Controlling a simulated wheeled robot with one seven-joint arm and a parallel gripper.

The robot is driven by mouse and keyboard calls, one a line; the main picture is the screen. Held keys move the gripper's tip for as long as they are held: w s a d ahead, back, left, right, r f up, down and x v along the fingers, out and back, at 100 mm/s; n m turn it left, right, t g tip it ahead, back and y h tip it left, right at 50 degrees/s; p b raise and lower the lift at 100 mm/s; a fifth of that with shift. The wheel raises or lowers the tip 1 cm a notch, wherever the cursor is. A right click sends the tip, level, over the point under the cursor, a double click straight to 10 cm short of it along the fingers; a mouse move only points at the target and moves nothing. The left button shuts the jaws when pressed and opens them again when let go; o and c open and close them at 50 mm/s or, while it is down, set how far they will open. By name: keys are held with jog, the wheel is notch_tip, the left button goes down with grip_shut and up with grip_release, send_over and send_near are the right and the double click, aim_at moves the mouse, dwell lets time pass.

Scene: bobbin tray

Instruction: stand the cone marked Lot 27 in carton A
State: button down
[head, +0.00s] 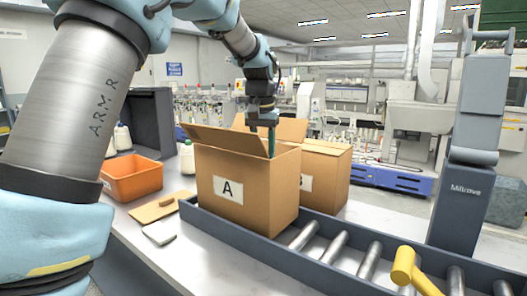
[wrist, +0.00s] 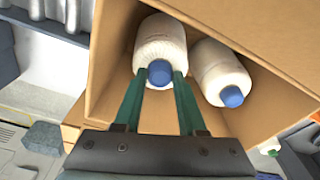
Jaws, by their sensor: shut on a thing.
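Carton A (head: 245,192) is an open brown box marked "A", standing on the roller conveyor with its flaps up. My gripper (head: 271,142) reaches down into its opening from above. In the wrist view my gripper (wrist: 158,84) has its green fingers closed on either side of the blue tip of a white cone (wrist: 160,42), inside the carton walls (wrist: 225,22). A second white cone (wrist: 218,68) with a blue tip is beside it in the same box. No lot marking is readable on either cone. The head view hides both cones behind the carton's front.
A second carton (head: 328,180) stands close behind carton A. An orange bin (head: 132,182), a tan board (head: 154,210) and white bottle-like items (head: 187,158) are to the left. The rollers (head: 335,247) at right are bare; a yellow part (head: 408,268) and a grey post (head: 464,195) flank them.

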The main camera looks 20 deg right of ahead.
jog(key=shift+f, duration=0.15)
jog(key=shift+c, duration=2)
grip_release()
notch_tip(320, 180, up, 11)
jog(key=a+b, duration=0.1)
jog(key=shift+s+f, duration=0.15)
jog(key=shift+s, duration=0.3)
